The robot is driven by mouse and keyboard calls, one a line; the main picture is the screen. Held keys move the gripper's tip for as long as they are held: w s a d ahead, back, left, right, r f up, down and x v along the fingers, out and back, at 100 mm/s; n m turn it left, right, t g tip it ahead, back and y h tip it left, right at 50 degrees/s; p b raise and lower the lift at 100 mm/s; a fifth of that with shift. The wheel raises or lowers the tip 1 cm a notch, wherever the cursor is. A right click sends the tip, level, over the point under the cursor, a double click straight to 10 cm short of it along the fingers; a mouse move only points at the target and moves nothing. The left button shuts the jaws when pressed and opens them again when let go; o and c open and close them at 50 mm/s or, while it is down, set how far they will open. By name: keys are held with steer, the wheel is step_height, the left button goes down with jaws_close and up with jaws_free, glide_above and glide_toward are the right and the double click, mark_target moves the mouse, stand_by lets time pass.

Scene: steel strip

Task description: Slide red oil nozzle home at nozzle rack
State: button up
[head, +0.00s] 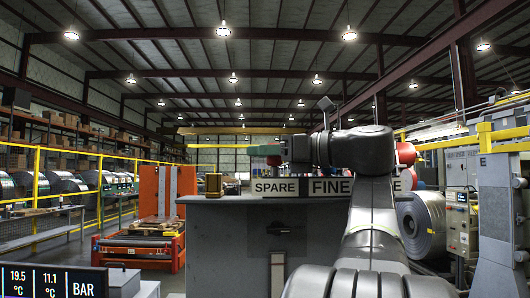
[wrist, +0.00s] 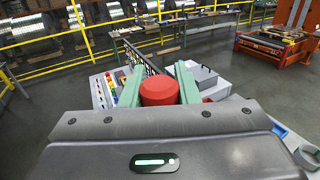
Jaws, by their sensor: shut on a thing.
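My gripper (wrist: 160,85) has green fingers and is shut on the red oil nozzle (wrist: 160,92), whose round red top shows between them in the wrist view. In the head view my gripper (head: 265,150) points left, above the nozzle rack, and a little red of the nozzle (head: 274,160) shows below the fingers. The nozzle rack (head: 230,199) has a label SPARE (head: 276,187) and a label FINE (head: 331,187). A third label is mostly hidden behind my arm. The nozzle's lower end and any seat under it are hidden.
A brass-coloured piece (head: 214,185) stands at the rack's left end. Beyond are an orange lift frame (head: 148,190), yellow railings and steel coils (head: 422,222). In the wrist view a grey box (wrist: 203,78) and a panel with coloured parts (wrist: 108,92) flank the fingers.

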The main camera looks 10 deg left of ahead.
steer(key=shift+f, duration=0.3)
steer(key=o, duration=1)
steer(key=shift+o, duration=0.2)
step_height(320, 180, up, 10)
steer(key=p, duration=0.2)
steer(key=shift+f, duration=0.15)
step_height(320, 180, down, 10)
steer(key=shift+r+b, duration=0.15)
steer(key=shift+b, duration=1.1)
steer(key=shift+r+p, duration=0.3)
steer(key=shift+p, duration=0.05)
steer(key=shift+f, duration=0.1)
